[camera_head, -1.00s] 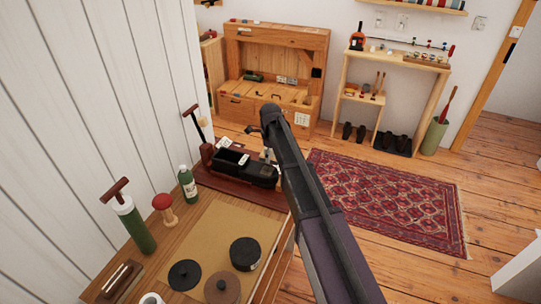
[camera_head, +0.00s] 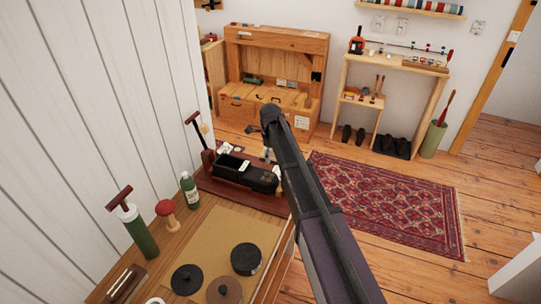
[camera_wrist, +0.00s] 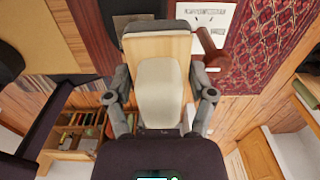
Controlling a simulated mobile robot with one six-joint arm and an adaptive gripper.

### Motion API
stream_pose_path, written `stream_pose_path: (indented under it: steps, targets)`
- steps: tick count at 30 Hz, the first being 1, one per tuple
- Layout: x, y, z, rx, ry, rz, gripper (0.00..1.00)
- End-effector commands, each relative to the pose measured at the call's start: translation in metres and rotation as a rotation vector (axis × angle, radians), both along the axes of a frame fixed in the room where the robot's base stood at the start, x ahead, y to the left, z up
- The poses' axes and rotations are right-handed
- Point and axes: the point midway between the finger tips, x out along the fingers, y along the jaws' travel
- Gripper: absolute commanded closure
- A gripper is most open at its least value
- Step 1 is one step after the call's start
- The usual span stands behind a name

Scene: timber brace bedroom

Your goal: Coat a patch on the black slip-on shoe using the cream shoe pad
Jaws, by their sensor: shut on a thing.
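The black slip-on shoe (camera_head: 262,180) rests on a dark red board (camera_head: 215,185) at the far end of the workbench, toe toward the right. My gripper (camera_wrist: 160,80) is shut on the cream shoe pad (camera_wrist: 160,92), a rounded cream block with a pale wooden face beyond it. In the head view my arm hides most of the gripper; a small pale piece shows beside the shoe's toe, perhaps the pad. Dark shapes lie beyond the pad in the wrist view. I cannot tell whether pad and shoe touch.
Round black tins (camera_head: 246,258), a brown disc (camera_head: 223,291), a green bottle (camera_head: 189,190) and a red-topped wooden piece (camera_head: 166,214) stand on the near bench. A white wall bounds the left. A red rug (camera_head: 385,200) lies on the floor to the right.

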Motion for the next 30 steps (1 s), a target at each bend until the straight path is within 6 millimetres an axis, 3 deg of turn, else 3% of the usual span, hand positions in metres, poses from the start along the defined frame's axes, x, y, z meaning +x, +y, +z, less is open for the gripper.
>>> stream_pose_path:
  steps: [10, 30]
  targets:
    - [0.000, 0.000, 0.025, 0.000, 0.000, 0.000, 0.67]
    - [0.000, 0.000, 0.026, 0.000, 0.000, 0.000, 0.67]
